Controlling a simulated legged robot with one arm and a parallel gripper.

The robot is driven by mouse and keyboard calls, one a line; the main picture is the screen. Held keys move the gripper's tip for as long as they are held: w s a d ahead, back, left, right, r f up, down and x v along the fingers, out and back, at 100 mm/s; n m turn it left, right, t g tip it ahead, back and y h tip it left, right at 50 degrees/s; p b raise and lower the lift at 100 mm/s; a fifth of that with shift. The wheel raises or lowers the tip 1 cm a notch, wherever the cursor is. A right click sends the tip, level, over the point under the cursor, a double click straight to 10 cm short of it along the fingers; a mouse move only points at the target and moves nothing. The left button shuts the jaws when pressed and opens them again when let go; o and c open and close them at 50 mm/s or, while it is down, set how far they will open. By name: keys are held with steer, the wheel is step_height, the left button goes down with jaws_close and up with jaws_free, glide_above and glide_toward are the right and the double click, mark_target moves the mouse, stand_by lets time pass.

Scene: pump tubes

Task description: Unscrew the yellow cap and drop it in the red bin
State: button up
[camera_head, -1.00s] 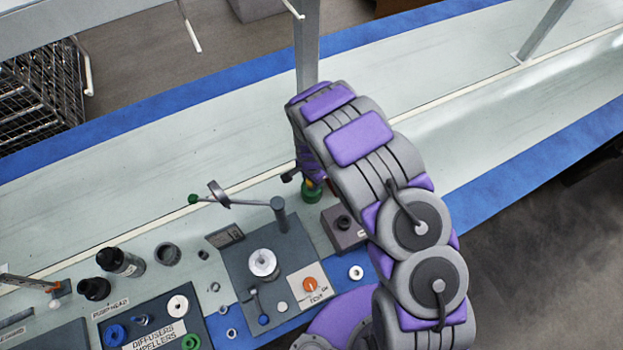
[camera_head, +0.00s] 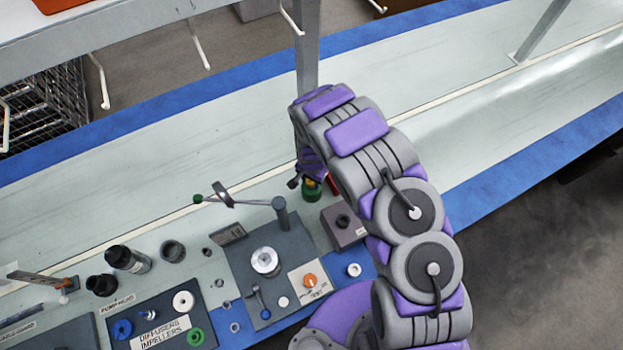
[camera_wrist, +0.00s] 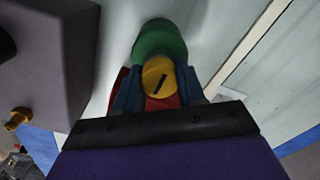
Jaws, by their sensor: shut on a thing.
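The yellow cap (camera_wrist: 158,76), with a dark slot mark, shows in the wrist view between the two blue-grey fingers of my gripper (camera_wrist: 159,84). My gripper is shut on it. A green rounded body (camera_wrist: 160,40) lies just beyond the cap; I cannot tell whether the cap is still threaded on it. In the head view the green body (camera_head: 312,194) stands on the bench below my gripper, with a bit of yellow above it. A red part (camera_head: 333,184) shows beside it, mostly hidden by my arm; I cannot tell if it is the red bin.
A grey box with a black knob (camera_head: 343,222) stands close by. Black cylinders (camera_head: 127,259) and a diffuser tray (camera_head: 205,318) are further left. The bench behind is clear.

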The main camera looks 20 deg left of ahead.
steer(key=shift+r, duration=0.15)
steer(key=shift+r, duration=0.1)
steer(key=shift+r+p, duration=0.5)
steer(key=shift+r, duration=0.2)
steer(key=shift+r, duration=0.2)
steer(key=shift+r+p, duration=1)
steer(key=shift+r, duration=0.5)
steer(key=shift+f, duration=0.1)
